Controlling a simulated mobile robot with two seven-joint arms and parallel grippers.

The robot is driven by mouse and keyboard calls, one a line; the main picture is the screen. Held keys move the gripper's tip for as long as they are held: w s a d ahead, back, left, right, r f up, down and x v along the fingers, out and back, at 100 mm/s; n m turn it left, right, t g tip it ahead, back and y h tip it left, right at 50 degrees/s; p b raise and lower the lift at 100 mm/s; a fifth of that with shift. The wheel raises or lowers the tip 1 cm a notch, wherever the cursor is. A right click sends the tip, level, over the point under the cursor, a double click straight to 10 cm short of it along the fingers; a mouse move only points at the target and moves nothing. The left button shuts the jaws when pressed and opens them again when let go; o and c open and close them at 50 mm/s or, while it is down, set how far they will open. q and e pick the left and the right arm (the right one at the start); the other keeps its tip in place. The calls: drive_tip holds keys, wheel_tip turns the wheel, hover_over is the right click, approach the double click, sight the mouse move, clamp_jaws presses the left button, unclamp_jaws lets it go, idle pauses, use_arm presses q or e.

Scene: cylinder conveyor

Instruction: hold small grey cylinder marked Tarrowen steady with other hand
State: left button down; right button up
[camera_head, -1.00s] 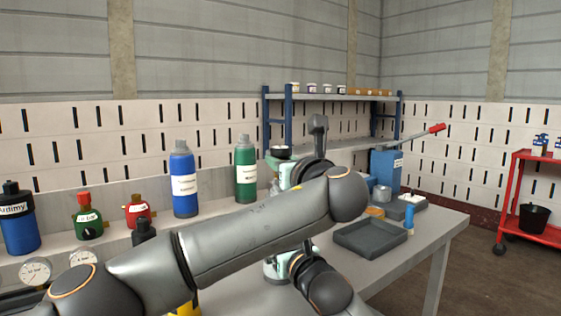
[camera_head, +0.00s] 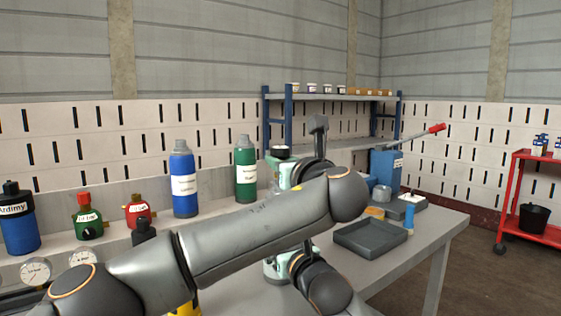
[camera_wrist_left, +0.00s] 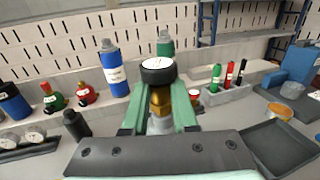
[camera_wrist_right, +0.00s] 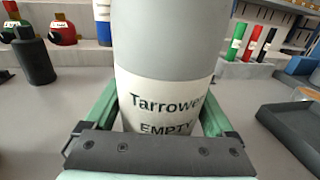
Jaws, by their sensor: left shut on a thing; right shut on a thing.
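The small grey cylinder marked Tarrowen (camera_wrist_right: 170,50) fills the middle of the right wrist view; its white label also reads EMPTY. My right gripper (camera_wrist_right: 160,110) is shut on its body, with one green finger on each side. The cylinder looks upright. In the left wrist view, a brass valve (camera_wrist_left: 160,98) with a round black knob (camera_wrist_left: 158,70) stands between the green fingers of my left gripper (camera_wrist_left: 159,92), which is shut on it. In the head view, the knob (camera_head: 281,150) shows beside my left gripper (camera_head: 284,172); my left arm hides most of the cylinder.
A blue bottle (camera_head: 184,182) and a green bottle (camera_head: 246,170) stand behind. Red and green regulators (camera_head: 138,211) and gauges (camera_head: 36,272) are at the left. An empty dark tray (camera_head: 370,240) lies at the right. Coloured markers (camera_wrist_left: 229,75) stand in a holder behind the grippers.

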sight(281, 147)
use_arm(q)
drive_tip(key=shift+r, duration=0.15)
use_arm(e)
drive_tip(key=shift+r, duration=0.2)
use_arm(q)
drive_tip(key=shift+r, duration=0.4)
drive_tip(key=shift+r, duration=0.1)
drive_tip(key=shift+r, duration=0.3)
drive_tip(key=shift+r, duration=0.2)
drive_tip(key=shift+r, duration=3.9)
drive_tip(key=shift+s, duration=0.1)
use_arm(e)
drive_tip(key=o, duration=1.2)
drive_tip(key=shift+f, duration=0.1)
drive_tip(key=shift+o, duration=0.2)
drive_tip(key=shift+s, duration=0.15)
